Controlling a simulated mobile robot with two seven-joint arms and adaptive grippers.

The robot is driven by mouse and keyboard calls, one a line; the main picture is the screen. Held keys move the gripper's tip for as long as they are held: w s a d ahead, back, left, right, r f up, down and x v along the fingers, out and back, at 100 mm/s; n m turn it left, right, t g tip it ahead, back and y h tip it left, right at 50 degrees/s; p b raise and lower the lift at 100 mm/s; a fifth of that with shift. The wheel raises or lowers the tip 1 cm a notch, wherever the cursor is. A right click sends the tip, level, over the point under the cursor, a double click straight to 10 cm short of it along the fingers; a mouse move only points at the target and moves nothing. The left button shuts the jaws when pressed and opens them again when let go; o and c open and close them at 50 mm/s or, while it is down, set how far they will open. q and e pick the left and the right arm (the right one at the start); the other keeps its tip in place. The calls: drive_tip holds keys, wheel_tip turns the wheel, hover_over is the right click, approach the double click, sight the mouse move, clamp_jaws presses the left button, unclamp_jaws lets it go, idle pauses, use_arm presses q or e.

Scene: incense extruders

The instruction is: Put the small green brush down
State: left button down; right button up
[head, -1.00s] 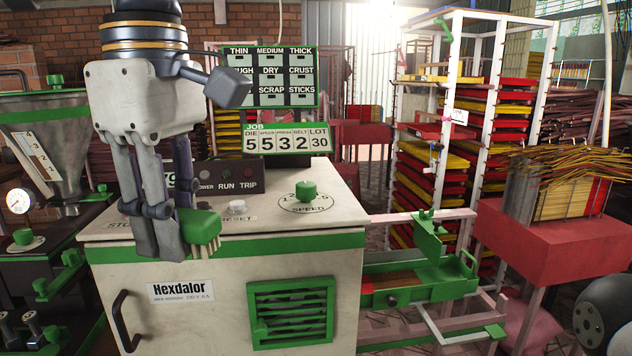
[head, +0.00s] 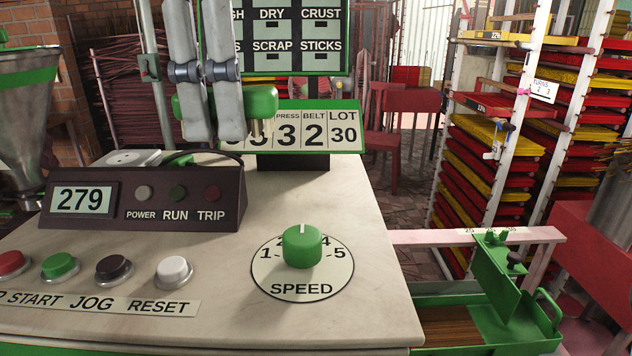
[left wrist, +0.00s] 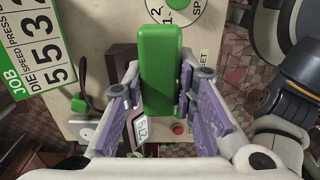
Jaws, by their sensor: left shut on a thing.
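The small green brush (head: 258,103) is a green block with pale bristles pointing down. My left gripper (head: 205,125) comes down from the top of the head view, shut on the brush. It holds the brush up in front of the job sign (head: 315,136), over the back part of the pale machine top (head: 350,205). In the left wrist view the brush (left wrist: 160,70) lies lengthwise between the two fingers of my left gripper (left wrist: 160,100). My right gripper is not seen.
The control box (head: 215,195) reading 279, a row of push buttons (head: 115,268) and the green speed knob (head: 302,245) stand on the machine top. Bare top lies between box and knob. A green tray (head: 480,330) is at the right, with drying racks (head: 500,130) behind.

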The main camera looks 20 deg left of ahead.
sight(309, 207)
use_arm(q)
drive_tip(key=w+d+f, duration=0.1)
drive_tip(key=w+f, duration=0.2)
drive_tip(key=w+d+f, duration=0.2)
drive_tip(key=w+f, duration=0.1)
drive_tip(key=f, duration=0.1)
drive_tip(key=w+d+f, duration=0.1)
drive_tip(key=w+f, duration=0.2)
drive_tip(key=f, duration=0.1)
drive_tip(key=shift+d, duration=0.3)
drive_tip(key=shift+s+f, duration=0.1)
drive_tip(key=shift+f, duration=0.1)
drive_tip(key=shift+f, duration=0.1)
drive_tip(key=c, duration=1.3)
unclamp_jaws()
wheel_tip(309, 207, up, 12)
drive_tip(key=shift+r+b, duration=0.15)
drive_tip(key=shift+b, duration=0.15)
